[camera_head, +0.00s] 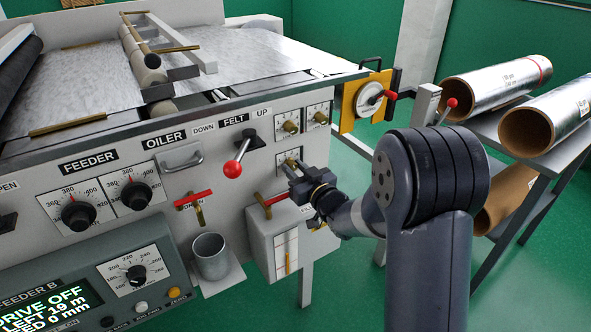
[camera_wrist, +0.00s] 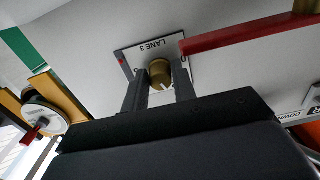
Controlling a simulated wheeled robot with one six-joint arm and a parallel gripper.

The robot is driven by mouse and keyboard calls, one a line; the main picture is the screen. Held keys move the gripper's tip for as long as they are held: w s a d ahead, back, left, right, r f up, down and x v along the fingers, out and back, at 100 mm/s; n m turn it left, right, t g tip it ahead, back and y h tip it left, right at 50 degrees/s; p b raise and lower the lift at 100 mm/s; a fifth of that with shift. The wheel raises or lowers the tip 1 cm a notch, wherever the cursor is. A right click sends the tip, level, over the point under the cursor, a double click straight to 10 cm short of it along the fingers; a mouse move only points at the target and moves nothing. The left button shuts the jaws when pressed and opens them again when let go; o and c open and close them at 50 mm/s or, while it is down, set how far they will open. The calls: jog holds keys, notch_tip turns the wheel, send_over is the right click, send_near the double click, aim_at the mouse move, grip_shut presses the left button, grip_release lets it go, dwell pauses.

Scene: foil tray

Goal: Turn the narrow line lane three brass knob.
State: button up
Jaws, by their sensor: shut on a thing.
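The lane three brass knob (camera_wrist: 161,72) sits on a white plate marked LANE 3 (camera_wrist: 150,49), which appears upside down in the wrist view. My gripper (camera_wrist: 160,88) has a finger on each side of the knob and is shut on it. A white mark shows on the knob's near face. In the head view my gripper (camera_head: 291,171) meets the panel at the lane three plate (camera_head: 288,156), below two similar plates; the knob is mostly hidden there by my fingers.
Two other brass knobs (camera_head: 291,127) (camera_head: 321,117) sit just above. A red-handled valve (camera_head: 272,199) lies close below my gripper, its red bar (camera_wrist: 250,34) close in the wrist view. A red-ball lever (camera_head: 233,168) juts out at left. A metal cup (camera_head: 211,257) stands lower left.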

jog(key=shift+f+b, duration=0.1)
jog(key=shift+b, duration=0.2)
jog(key=n+b, duration=0.1)
jog(key=b, duration=0.1)
jog(key=n+b, duration=0.2)
jog(key=b, duration=0.1)
jog(key=shift+f+n, duration=0.2)
jog(key=shift+n, duration=0.1)
jog(key=n+b, duration=0.3)
jog(key=b, duration=0.1)
jog(key=shift+n, duration=0.3)
jog(key=n+b, duration=0.4)
jog(key=shift+d+r+n+b, duration=0.1)
jog(key=shift+r+n+b, duration=0.05)
jog(key=shift+n+b, duration=0.15)
jog(key=shift+r+n+b, duration=0.15)
jog(key=shift+n+b, duration=1.3)
jog(key=shift+n, duration=0.55)
jog(key=o, duration=1)
